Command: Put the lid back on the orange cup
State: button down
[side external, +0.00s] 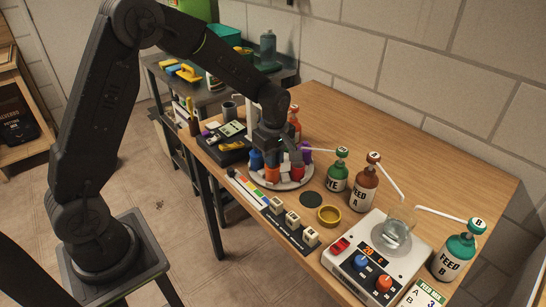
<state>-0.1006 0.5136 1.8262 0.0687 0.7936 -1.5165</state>
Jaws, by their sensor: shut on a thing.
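The orange cup (272,175) stands on the round grey carousel (281,185), at its front side, among other coloured cups. My gripper (271,155) points down directly over the orange cup, with its dark fingers low and close to the cup's top. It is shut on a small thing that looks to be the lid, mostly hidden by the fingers. I cannot tell whether the lid touches the cup's rim. A black disc (311,199) and a yellow ring (328,216) lie on the wooden table right of the carousel.
A blue cup (256,160) and a red one (297,160) stand close beside my gripper. Feed bottles (365,185) and a white device with a glass beaker (396,236) stand at the right. A row of white blocks (292,220) lines the front edge. The back right table is clear.

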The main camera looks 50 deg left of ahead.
jog(key=c, duration=0.6)
grip_release()
jog(key=shift+c, duration=0.2)
jog(key=shift+r, duration=0.15)
jog(key=shift+r, duration=3.4)
grip_shut()
